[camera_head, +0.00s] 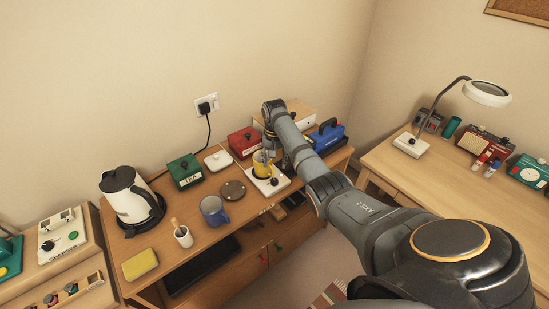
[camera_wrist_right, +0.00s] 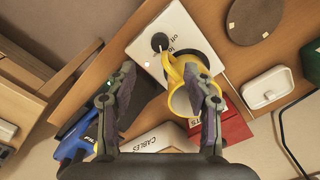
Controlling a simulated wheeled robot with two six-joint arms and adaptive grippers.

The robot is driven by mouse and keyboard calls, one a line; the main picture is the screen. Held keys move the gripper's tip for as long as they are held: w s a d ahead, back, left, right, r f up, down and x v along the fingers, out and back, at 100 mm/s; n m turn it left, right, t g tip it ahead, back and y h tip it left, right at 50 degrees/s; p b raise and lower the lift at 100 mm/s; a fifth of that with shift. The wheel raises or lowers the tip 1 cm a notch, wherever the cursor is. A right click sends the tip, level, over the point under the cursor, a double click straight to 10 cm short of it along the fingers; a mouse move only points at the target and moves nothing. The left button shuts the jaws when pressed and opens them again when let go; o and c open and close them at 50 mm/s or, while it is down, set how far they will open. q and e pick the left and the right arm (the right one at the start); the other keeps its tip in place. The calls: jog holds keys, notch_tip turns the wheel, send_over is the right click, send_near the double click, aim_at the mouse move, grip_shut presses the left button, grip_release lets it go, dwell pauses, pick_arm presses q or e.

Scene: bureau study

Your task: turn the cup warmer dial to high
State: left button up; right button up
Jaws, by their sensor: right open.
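The cup warmer (camera_head: 283,184) is a white box near the front edge of the wooden bureau top; it also shows in the right wrist view (camera_wrist_right: 152,22). Its round black dial (camera_wrist_right: 159,41) has the marks "off" and "lo" beside it; other marks are hidden or unclear. A yellow mug (camera_head: 260,161) stands on the warmer, its handle toward the dial in the right wrist view (camera_wrist_right: 181,98). My right gripper (camera_wrist_right: 162,70) is open above the warmer, its fingers pointing toward the dial and mug. I see nothing clearly between the fingers' pads. My left gripper is not in view.
Around the warmer are a red box (camera_head: 243,142), a blue object with a handle (camera_head: 327,137), a brown round coaster (camera_head: 233,190) and a blue mug (camera_head: 213,211). A kettle (camera_head: 128,197) stands further left. A desk with a lamp (camera_head: 487,93) is at right.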

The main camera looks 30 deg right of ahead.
notch_tip(320, 180, up, 2)
jog(key=shift+r, duration=0.15)
